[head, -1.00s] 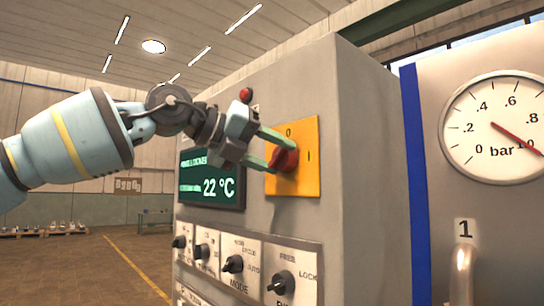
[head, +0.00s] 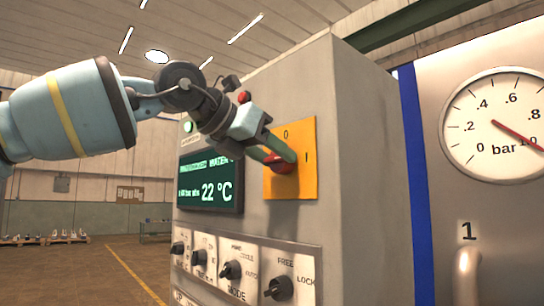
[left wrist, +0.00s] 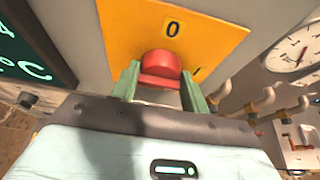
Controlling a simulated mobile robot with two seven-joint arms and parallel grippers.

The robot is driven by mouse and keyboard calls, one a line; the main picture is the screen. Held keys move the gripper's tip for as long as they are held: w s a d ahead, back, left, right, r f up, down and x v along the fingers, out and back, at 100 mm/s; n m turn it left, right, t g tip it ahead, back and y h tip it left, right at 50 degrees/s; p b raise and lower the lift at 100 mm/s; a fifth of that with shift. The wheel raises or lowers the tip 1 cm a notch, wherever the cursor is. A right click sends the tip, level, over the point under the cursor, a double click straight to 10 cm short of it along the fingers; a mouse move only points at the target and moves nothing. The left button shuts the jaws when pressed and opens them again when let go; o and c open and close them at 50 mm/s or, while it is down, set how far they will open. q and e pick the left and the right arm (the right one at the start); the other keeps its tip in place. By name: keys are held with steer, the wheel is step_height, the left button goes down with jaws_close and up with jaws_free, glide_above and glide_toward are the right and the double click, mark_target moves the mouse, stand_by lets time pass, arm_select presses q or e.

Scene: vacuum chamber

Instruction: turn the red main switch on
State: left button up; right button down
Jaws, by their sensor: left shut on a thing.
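The red main switch (head: 284,166) is a red knob on a yellow plate (head: 304,182) on the grey cabinet's front. The plate is marked 0 at its top and I at its right. My left gripper (head: 282,158) has its green fingers shut on the knob, partly covering it in the head view. In the left wrist view the knob (left wrist: 160,66) sits between the two fingertips (left wrist: 162,82), with the 0 above it and the I at its right. I cannot tell exactly which mark the knob points to. My right gripper is not in view.
Left of the plate is a display (head: 210,184) reading 22 °C. A red button (head: 244,97) and a green lamp (head: 188,127) are above it. Black rotary knobs (head: 232,270) line the panel below. A pressure gauge (head: 497,125) and a metal handle (head: 467,272) are at the right.

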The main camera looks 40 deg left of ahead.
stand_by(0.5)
arm_select(q)
steer(key=o, duration=1)
steer(key=v, duration=0.7)
steer(key=shift+s+r, duration=0.2)
steer(key=shift+s, duration=0.15)
